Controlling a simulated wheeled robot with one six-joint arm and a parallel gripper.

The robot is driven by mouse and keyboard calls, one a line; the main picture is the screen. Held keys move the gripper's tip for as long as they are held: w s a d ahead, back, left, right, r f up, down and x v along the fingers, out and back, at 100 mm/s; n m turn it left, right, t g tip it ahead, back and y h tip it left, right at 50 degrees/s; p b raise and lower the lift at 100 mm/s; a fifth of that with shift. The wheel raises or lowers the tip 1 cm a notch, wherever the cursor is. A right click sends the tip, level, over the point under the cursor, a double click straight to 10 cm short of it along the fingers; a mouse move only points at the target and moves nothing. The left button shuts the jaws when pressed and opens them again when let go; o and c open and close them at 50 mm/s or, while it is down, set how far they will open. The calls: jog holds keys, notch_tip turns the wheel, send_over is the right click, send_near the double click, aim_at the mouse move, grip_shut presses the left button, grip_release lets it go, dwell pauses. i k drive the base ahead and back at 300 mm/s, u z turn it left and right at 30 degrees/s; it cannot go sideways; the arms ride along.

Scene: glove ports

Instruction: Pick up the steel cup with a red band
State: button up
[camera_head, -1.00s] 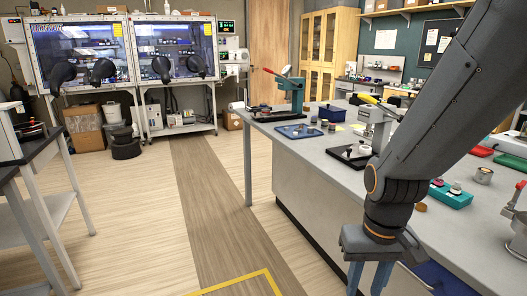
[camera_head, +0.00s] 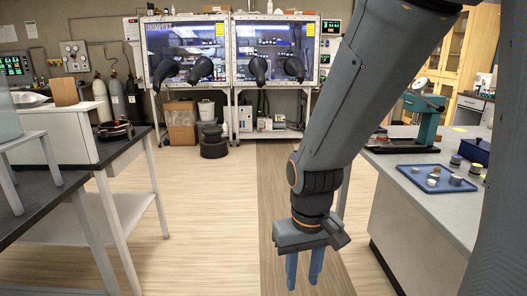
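I cannot make out a steel cup with a red band in the head view. Small cylindrical pieces stand on and beside a blue tray (camera_head: 412,173) on the right bench, one of them a grey metal-looking piece (camera_head: 456,180), but no red band shows on them. My gripper (camera_head: 304,272) hangs with its two blue fingers pointing down, in front of the floor between the benches. The fingers are apart with nothing between them. My arm hides part of the middle of the room.
The right bench (camera_head: 412,225) carries a teal press (camera_head: 428,118) and a dark blue box (camera_head: 474,151). A black-topped table (camera_head: 40,205) stands at the left. Glove boxes (camera_head: 275,50) line the back wall. The floor (camera_head: 195,235) between is open.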

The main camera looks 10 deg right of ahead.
aim_at(380, 137)
jog(key=i, duration=1.85)
jog(key=z, duration=1)
jog(key=i, duration=1.4)
jog(key=z, duration=0.75)
